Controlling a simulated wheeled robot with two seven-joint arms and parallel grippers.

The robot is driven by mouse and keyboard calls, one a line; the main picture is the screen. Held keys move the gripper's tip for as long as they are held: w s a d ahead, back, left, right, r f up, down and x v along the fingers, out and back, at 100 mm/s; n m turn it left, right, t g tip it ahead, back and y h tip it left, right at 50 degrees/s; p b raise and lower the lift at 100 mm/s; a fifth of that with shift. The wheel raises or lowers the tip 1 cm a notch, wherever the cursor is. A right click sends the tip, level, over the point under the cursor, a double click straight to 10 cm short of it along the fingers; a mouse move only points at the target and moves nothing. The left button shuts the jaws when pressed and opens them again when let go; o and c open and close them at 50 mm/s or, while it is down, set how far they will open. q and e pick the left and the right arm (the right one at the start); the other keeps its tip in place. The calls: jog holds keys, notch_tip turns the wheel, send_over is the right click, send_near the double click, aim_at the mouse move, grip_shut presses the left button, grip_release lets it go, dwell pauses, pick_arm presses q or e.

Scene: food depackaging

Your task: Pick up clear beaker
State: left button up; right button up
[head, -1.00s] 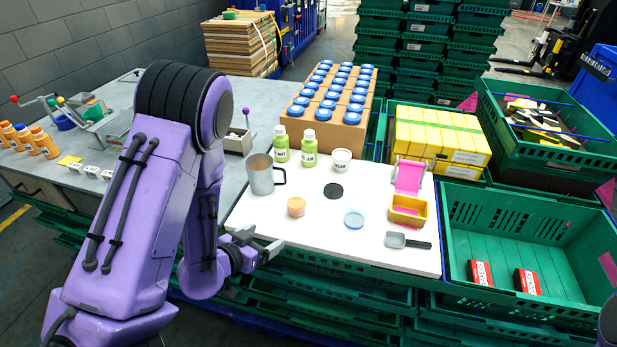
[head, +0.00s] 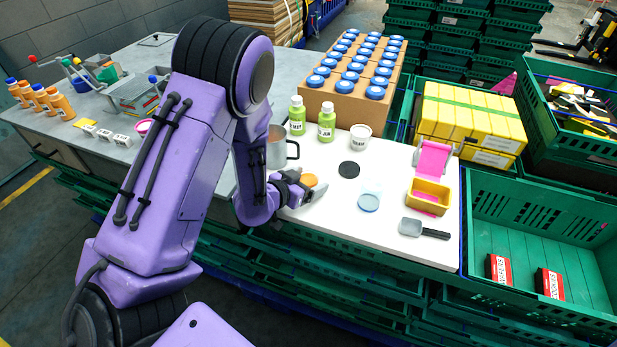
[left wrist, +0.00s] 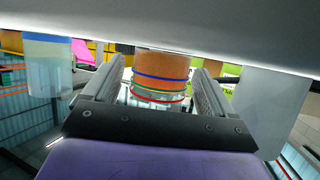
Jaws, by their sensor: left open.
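A small clear container with orange contents (head: 309,180) stands on the white board (head: 322,236), partly hidden by my left gripper (head: 306,192). In the left wrist view, this container (left wrist: 160,75) shows coloured bands and sits between the two open fingers (left wrist: 157,93); I cannot tell whether they touch it. A clear beaker with a blue layer (head: 369,199) stands apart on the board, to the right of the gripper. It also shows at the left of the left wrist view (left wrist: 50,65). My right gripper is not in view.
A grey metal mug (head: 277,150) stands close behind my left gripper. Green bottles (head: 326,122), a white tub (head: 360,138), a black disc (head: 349,170), a yellow tray (head: 429,194) and a scoop (head: 412,227) are on the board. A green crate (head: 540,211) adjoins the right side.

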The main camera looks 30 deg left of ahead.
aim_at(308, 172)
pick_arm(q)
jog(key=shift+w+f, duration=0.1)
jog(key=shift+w, duration=0.05)
jog(key=shift+c, duration=0.4)
jog(key=c, duration=1)
jog(key=shift+c, duration=0.2)
jog(key=shift+r+b, duration=0.3)
jog(key=shift+r, duration=1.3)
jog(key=w+a+r+b, duration=0.2)
jog(key=w+a+r, duration=0.4)
jog(key=w+r, duration=0.3)
jog(key=shift+w+a+r, duration=0.3)
jog(key=shift+w+r, duration=0.1)
jog(key=shift+w, duration=1.3)
